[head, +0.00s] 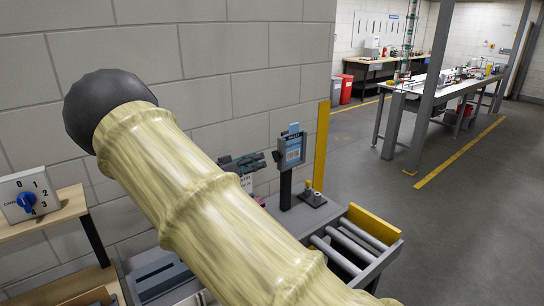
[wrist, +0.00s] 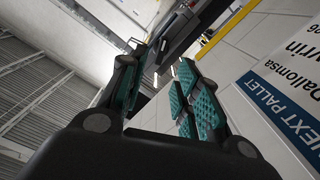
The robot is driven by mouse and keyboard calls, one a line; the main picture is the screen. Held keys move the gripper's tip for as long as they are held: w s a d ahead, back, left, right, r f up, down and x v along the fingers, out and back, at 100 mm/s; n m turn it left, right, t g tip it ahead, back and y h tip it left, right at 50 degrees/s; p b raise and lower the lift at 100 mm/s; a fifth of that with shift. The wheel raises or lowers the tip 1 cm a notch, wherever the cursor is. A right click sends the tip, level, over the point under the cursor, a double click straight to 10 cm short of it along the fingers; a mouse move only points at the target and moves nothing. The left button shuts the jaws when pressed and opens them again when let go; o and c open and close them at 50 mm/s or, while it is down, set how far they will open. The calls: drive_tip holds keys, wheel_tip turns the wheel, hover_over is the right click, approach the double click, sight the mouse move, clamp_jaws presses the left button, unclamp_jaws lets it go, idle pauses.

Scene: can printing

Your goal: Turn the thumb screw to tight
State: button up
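My gripper (head: 243,163) shows in the head view beyond my large pale, ribbed arm, in front of the grey block wall. In the wrist view my gripper (wrist: 163,62) has its two teal-padded fingers apart, with no object visible between them. I cannot clearly make out a thumb screw in either view. A small yellow upright piece (head: 309,186) stands near a dark base right of the gripper in the head view, too small to identify. My arm hides part of the bench below it.
A small display on a post (head: 293,151) stands close right of the gripper. A numbered switch box with a blue knob (head: 26,201) is at left. A "NEXT PALLET" panel (wrist: 290,85) fills the wrist view's right. Open floor lies right.

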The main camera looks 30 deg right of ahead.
drive_tip(key=shift+s+a+p, duration=0.2)
drive_tip(key=shift+a+p, duration=0.2)
drive_tip(key=shift+a, duration=2.05)
drive_tip(key=a, duration=1.2)
drive_tip(key=shift+s, duration=0.45)
drive_tip(key=shift+d+f, duration=0.1)
